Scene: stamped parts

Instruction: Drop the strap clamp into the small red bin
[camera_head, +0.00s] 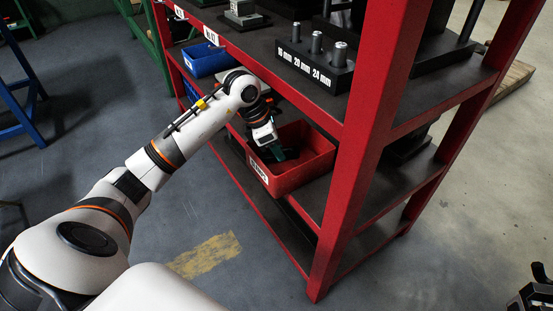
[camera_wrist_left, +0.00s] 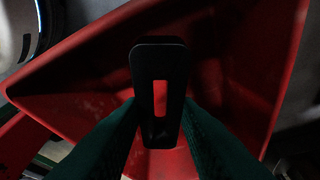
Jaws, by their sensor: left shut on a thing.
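The strap clamp is a dark, flat piece with a long slot; in the left wrist view the strap clamp (camera_wrist_left: 158,52) sits between the two green fingers. My left gripper (camera_head: 266,139) is shut on it, over the small red bin (camera_head: 306,177) on the middle shelf. The bin's red walls (camera_wrist_left: 80,75) surround the clamp in the left wrist view. In the head view the clamp is hard to tell from the dark shapes at the bin. A dark part at the lower right edge appears to be my right gripper (camera_head: 532,292), cut off by the frame.
The red shelf rack (camera_head: 362,130) has an upright close right of the bin. A blue bin (camera_head: 206,60) stands left of it. A black block with metal pins (camera_head: 314,66) sits on the shelf above. Open floor (camera_head: 130,95) lies to the left.

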